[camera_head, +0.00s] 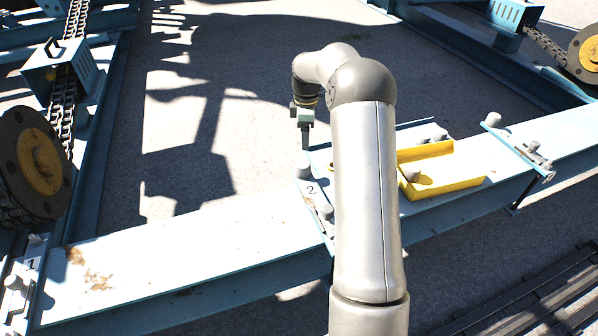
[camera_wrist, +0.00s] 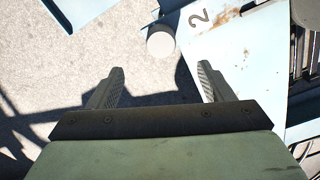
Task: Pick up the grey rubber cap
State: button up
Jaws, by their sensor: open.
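A round, light grey cap (camera_wrist: 161,44) shows in the wrist view beside the painted number 2, just beyond my gripper (camera_wrist: 161,69). The gripper's two fingers are spread apart with nothing between them. In the head view, a grey cap (camera_head: 304,173) sits at the far edge of the blue beam by the number 2, just below my gripper (camera_head: 306,145). The fingers look apart from the cap. Another grey cap-like piece (camera_head: 408,173) lies in the yellow tray. My arm hides part of the beam.
The open yellow tray (camera_head: 462,184) stands on the blue beam (camera_head: 190,246) right of my arm. Brackets with grey knobs (camera_head: 532,146) stand farther right. A large dark reel (camera_head: 35,168) and chain are at left. Open floor (camera_head: 235,130) lies behind the beam.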

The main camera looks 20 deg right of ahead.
aim_at(303, 164)
notch_tip(303, 164, down, 9)
jog(key=shift+r+b, duration=0.1)
jog(key=shift+b, duration=0.95)
jog(key=shift+w+a+f+b, duration=0.15)
jog(key=shift+f+b, duration=0.35)
jog(key=shift+f, duration=0.85)
jog(key=shift+a+f+b, duration=0.2)
jog(key=shift+f+b, duration=0.3)
jog(key=shift+f, duration=0.85)
jog(key=c, duration=1)
